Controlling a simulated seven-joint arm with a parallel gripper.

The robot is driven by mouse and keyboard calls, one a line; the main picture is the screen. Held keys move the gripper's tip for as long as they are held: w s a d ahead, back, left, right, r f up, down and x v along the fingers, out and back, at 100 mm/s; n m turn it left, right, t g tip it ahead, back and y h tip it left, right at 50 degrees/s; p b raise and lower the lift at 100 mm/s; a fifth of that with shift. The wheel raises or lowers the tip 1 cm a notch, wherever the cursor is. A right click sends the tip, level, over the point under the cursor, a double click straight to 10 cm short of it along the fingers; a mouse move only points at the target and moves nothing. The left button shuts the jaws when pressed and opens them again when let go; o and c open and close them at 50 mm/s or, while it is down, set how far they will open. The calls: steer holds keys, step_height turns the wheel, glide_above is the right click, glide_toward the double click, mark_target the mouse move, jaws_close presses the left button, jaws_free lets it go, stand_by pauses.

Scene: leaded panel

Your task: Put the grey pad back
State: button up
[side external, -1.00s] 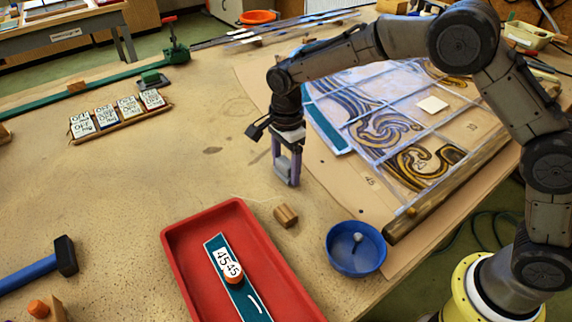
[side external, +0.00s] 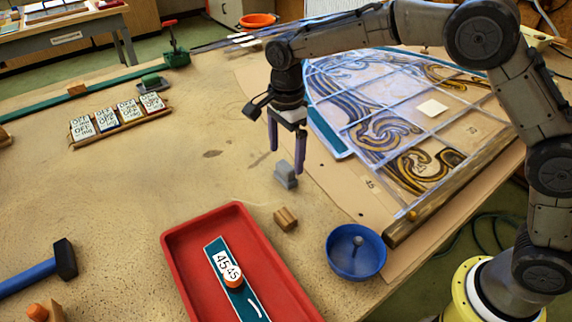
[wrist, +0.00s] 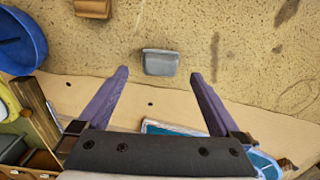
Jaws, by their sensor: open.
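The grey pad (side external: 286,175) is a small grey block resting on the bench, left of the leaded panel (side external: 385,125). In the wrist view the pad (wrist: 160,62) lies just beyond the fingertips, midway between them sideways. My gripper (side external: 287,158) is open and empty, its purple fingers pointing down just above the pad. The wrist view shows the two fingers (wrist: 159,73) spread wide on either side, with clear space between them and the pad.
A wooden block (side external: 286,219), a blue bowl (side external: 356,266) and a red tray (side external: 178,250) lie toward the front. The bench left of the pad is clear.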

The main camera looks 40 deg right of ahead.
mark_target(286, 165)
step_height(286, 165, up, 7)
steer(key=shift+f, duration=0.2)
steer(key=s+d+r+n+t, duration=0.3)
steer(key=s+d+r+n, duration=0.6)
steer(key=s, duration=0.4)
steer(key=s+d+f+n+t, duration=0.1)
steer(key=s+d+f+n, duration=0.1)
steer(key=s, duration=0.3)
steer(key=s+d+f+n, duration=0.1)
steer(key=s+d+n, duration=0.1)
steer(key=s+n, duration=0.2)
steer(key=s+d+f+n+t, duration=0.1)
steer(key=s+d+f+n, duration=0.1)
steer(key=s, duration=0.6)
steer(key=shift+s+d+f+n+t, duration=0.2)
steer(key=shift+d+f+n+t, duration=0.15)
steer(key=shift+n, duration=0.15)
